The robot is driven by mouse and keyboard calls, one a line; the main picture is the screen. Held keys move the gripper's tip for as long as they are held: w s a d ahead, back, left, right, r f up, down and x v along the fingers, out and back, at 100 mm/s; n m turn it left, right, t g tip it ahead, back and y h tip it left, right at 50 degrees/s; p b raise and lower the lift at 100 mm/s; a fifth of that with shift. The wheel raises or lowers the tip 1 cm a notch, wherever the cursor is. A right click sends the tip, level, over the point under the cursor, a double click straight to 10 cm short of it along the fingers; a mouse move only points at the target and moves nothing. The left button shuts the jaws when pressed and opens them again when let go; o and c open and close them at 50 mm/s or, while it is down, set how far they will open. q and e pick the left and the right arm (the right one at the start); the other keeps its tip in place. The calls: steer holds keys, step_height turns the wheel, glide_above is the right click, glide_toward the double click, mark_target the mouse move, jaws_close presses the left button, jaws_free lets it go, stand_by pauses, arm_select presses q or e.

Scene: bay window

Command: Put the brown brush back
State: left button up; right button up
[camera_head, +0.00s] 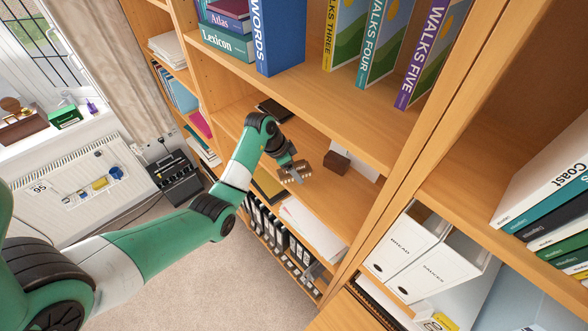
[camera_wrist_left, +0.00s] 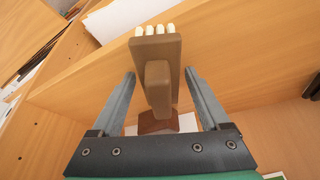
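A brown brush (camera_wrist_left: 162,47) with white bristle tufts shows in the left wrist view. Its block lies beyond my left gripper (camera_wrist_left: 159,74), and its narrower grip part (camera_wrist_left: 158,88) sits between the two fingers. Gaps show on both sides of it, so the fingers are open and not closed on it. In the head view my left gripper (camera_head: 293,172) is inside the bookcase, above the middle shelf (camera_head: 326,191), with the brush at its fingertips. A dark red-brown block (camera_head: 337,162) is just right of it; it also shows behind the brush in the wrist view (camera_wrist_left: 158,123). My right gripper is not in view.
Upright books (camera_head: 374,42) stand on the shelf above. White paper (camera_head: 312,229) and black binders (camera_head: 277,232) are below. White magazine files (camera_head: 427,254) stand lower right. A windowsill at left holds a wooden box (camera_head: 22,129) and a green box (camera_head: 65,117).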

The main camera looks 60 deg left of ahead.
arm_select(q)
steer(key=shift+s+r, duration=0.1)
steer(key=shift+r, duration=0.35)
steer(key=p+v, duration=0.1)
steer(key=v, duration=0.4)
steer(key=shift+r, duration=0.35)
steer(key=p+v, duration=0.4)
steer(key=v, duration=0.2)
steer(key=shift+s+f+p, duration=0.1)
steer(key=shift+p, duration=0.3)
